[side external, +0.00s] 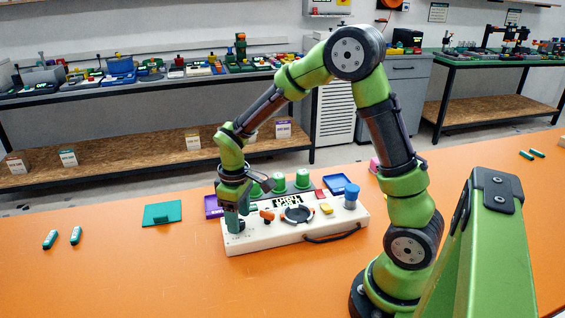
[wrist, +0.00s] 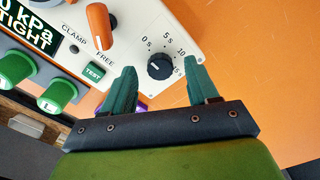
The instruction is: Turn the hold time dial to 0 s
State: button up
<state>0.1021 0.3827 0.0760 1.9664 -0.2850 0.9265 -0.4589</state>
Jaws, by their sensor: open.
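The hold time dial (wrist: 160,66) is a small black knob on a white panel, marked 0 s, 5 s, 10 and 15 s around it. A short pale mark shows on its face; I cannot tell exactly where it points. My gripper (wrist: 159,72) is open, its green fingers on either side of the dial in the wrist view, with gaps to it. In the side view my gripper (side external: 232,218) points down at the left end of the white panel box (side external: 270,239); the dial is mostly hidden there.
Beside the dial are an orange clamp lever (wrist: 99,26), a green TEST button (wrist: 94,72) and a display (wrist: 27,30). Green knobs (wrist: 57,96) stand behind. A green plate (side external: 162,214) and small green sticks (side external: 76,236) lie left. The orange table front is clear.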

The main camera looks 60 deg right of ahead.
notch_tip(320, 180, up, 16)
dwell(0.3)
jog(key=s+a+r+m+t+y, duration=0.1)
jog(key=s+a+m+t, duration=0.1)
jog(key=s, duration=0.5)
jog(key=s+a+r+m+t+y, duration=0.1)
jog(key=s+a+m+t, duration=0.1)
jog(key=s+m+t, duration=0.2)
jog(key=s+t, duration=0.1)
jog(key=s, duration=0.2)
jog(key=shift+s+a, duration=0.25)
jog(key=shift+a, duration=0.1)
